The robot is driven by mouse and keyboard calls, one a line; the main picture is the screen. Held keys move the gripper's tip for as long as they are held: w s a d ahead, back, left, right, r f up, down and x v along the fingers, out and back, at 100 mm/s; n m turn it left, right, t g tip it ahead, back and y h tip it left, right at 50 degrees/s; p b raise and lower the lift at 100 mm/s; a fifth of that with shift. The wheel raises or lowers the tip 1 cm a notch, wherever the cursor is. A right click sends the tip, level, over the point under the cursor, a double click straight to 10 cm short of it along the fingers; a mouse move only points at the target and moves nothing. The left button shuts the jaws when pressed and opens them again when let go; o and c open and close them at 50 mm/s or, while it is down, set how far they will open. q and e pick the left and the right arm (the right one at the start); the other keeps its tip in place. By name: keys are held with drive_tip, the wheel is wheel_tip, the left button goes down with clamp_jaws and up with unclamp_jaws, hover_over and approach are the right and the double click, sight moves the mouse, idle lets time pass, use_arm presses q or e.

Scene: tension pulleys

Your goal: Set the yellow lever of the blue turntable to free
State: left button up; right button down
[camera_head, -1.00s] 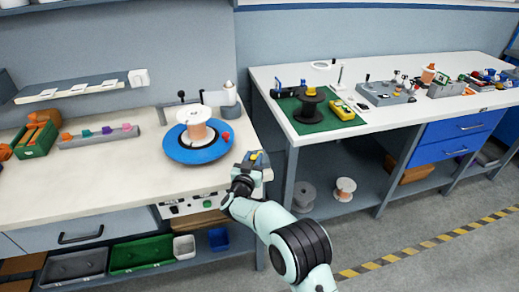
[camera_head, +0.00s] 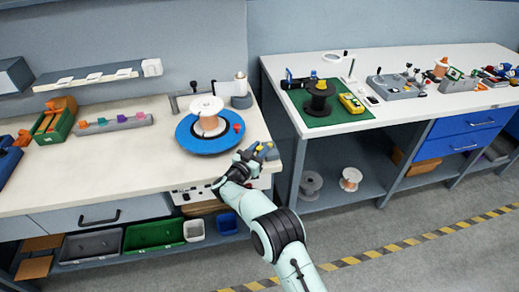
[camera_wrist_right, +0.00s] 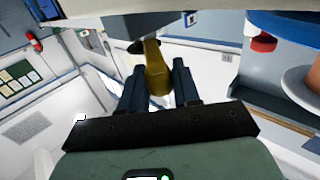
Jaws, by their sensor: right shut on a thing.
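The blue turntable (camera_head: 188,137) stands near the right end of the left bench, with a copper spool (camera_head: 208,123) on it. Its blue edge also shows at the upper right of the right wrist view (camera_wrist_right: 285,22). The yellow lever (camera_wrist_right: 155,70) is in the right wrist view, between my right gripper's two dark fingers. In the head view, my right gripper (camera_head: 247,157) is at the bench's front right corner, in front of the turntable and to its right. It is shut on the lever. The lever's setting marks cannot be read. My left gripper is not in view.
A red knob (camera_head: 237,127) is at the turntable's right edge. A grey post fixture (camera_head: 241,98) stands behind it. A green bin (camera_head: 54,122) and a grey rack (camera_head: 115,123) are at left. The second bench (camera_head: 385,115) is across a gap at right.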

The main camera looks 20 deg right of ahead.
drive_tip(key=c, duration=0.9)
unclamp_jaws()
drive_tip(key=shift+r, duration=0.1)
drive_tip(key=shift+a, duration=0.1)
drive_tip(key=b+v, duration=0.1)
drive_tip(key=v, duration=1.2)
drive_tip(key=shift+s, duration=0.1)
